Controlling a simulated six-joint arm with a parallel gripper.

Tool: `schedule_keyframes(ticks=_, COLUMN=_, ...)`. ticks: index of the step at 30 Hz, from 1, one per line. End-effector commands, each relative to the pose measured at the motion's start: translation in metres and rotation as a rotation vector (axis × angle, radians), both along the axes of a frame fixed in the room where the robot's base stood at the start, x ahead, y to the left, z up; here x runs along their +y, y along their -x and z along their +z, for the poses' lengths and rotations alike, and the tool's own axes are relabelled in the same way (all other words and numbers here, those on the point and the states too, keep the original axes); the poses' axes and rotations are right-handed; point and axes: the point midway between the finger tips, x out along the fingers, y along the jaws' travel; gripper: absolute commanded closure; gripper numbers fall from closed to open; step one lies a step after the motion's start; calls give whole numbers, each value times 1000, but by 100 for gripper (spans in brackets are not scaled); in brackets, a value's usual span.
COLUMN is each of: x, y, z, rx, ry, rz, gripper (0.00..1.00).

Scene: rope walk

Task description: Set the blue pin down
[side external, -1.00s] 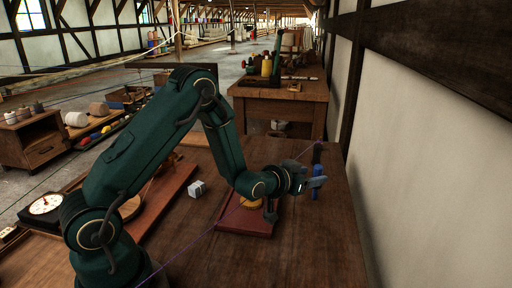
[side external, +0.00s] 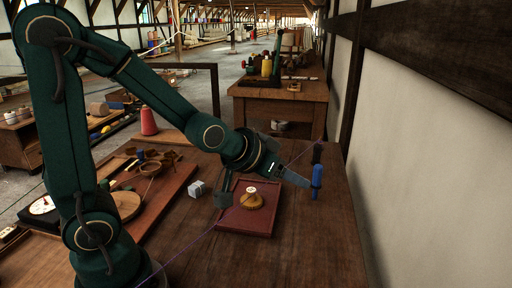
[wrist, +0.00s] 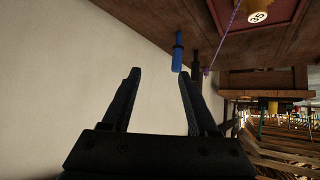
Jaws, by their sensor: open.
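The blue pin (side external: 316,180) stands upright on the wooden table near its right side, by the wall. In the wrist view the blue pin (wrist: 177,54) shows beyond the fingertips, nearer the right finger, with a gap to both. My gripper (side external: 296,179) is open and empty, to the left of the pin in the side view. Its two fingers (wrist: 160,76) are spread apart in the wrist view, with nothing held between them.
A dark post (side external: 318,152) with a purple cord at it stands just behind the pin. A red tray (side external: 230,217) holding a round yellow piece with a white top lies left of the pin. The front right table is clear.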

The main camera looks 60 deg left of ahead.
Motion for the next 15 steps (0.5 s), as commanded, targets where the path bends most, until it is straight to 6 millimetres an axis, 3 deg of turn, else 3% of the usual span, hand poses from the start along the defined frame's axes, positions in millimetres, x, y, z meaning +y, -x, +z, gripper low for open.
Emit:
schedule_keyframes(ticks=3, x=-10, y=38, z=16, rx=83, ry=5, rz=-32, gripper=40)
schedule_keyframes(ticks=9, x=-20, y=111, z=24, rx=250, ry=3, rz=-74, gripper=40)
schedule_keyframes(ticks=15, x=-23, y=162, z=22, rx=361, ry=-3, rz=-92, gripper=40)
